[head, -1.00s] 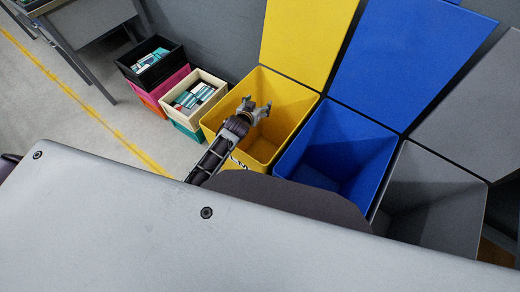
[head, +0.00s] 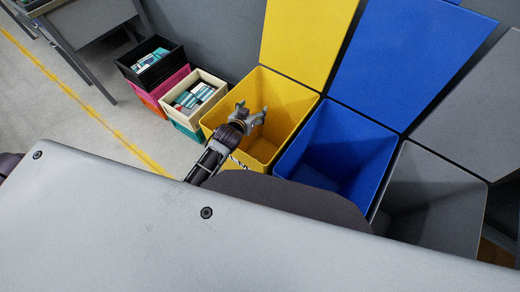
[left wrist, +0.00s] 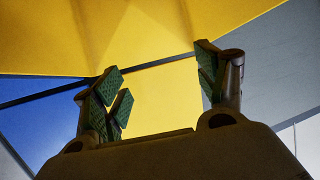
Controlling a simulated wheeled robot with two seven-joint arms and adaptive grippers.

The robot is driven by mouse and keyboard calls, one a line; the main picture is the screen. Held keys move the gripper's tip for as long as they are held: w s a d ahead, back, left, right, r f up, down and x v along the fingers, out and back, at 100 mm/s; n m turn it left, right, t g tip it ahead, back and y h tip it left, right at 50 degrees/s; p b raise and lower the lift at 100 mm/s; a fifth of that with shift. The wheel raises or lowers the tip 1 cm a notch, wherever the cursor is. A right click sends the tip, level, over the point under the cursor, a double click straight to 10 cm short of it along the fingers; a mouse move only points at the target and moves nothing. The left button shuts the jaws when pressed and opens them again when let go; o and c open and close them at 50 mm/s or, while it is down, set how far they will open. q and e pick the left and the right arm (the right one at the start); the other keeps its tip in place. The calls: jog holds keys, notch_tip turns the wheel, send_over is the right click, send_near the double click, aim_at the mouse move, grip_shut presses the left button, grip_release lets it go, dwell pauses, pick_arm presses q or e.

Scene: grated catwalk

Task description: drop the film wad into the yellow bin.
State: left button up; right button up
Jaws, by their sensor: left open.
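The yellow bin (head: 288,92) stands open, with its yellow lid (head: 310,40) raised behind it. My left gripper (head: 252,109) is over the mouth of the yellow bin, with its fingers spread and nothing visible between them. The film wad shows in neither view. The lower front part of the bin's inside is hidden by my arm and a dark rounded shape. My right gripper is not in view.
A blue bin (head: 345,140) and a grey bin (head: 430,195), both with raised lids, stand right of the yellow one. Stacked crates, including a cream crate (head: 207,77) and a black crate (head: 165,43), stand to the left. A grey table (head: 85,20) is at upper left.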

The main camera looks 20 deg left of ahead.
pick_arm(q)
jog(key=shift+v, duration=2.7)
